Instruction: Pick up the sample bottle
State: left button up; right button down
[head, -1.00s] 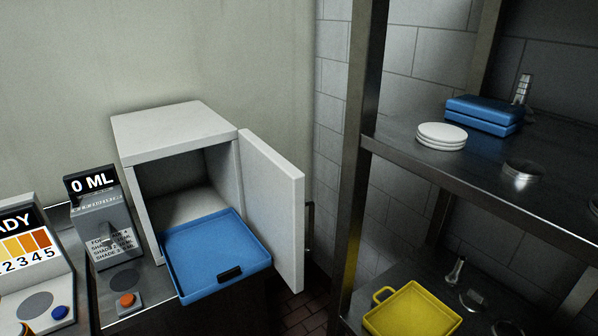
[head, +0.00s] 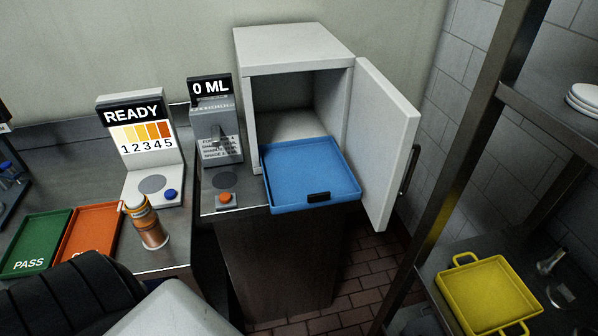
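An amber-brown bottle (head: 150,228), which looks like the sample bottle, stands on the steel counter near its front edge. It has an orange and pale top and is just right of the orange tray (head: 92,232). It appears to lean in the head view, but I cannot tell if it is truly tilted. No gripper touches it. Black and grey parts of my own body fill the lower left, below the bottle. Neither of my grippers shows.
A shade reader (head: 133,113) showing READY stands behind the bottle, with a green PASS tray (head: 36,243) to the left. Right are a 0 ML dispenser (head: 210,90) and an open white cabinet (head: 292,45) with a blue tray (head: 285,165). A steel rack (head: 455,150) stands far right.

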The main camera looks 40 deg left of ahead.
aim_at(151, 230)
jog(key=u, duration=0.45)
jog(key=j+u, duration=0.1)
jog(key=u, duration=0.75)
jog(key=j+u, duration=0.1)
jog(key=u, duration=0.75)
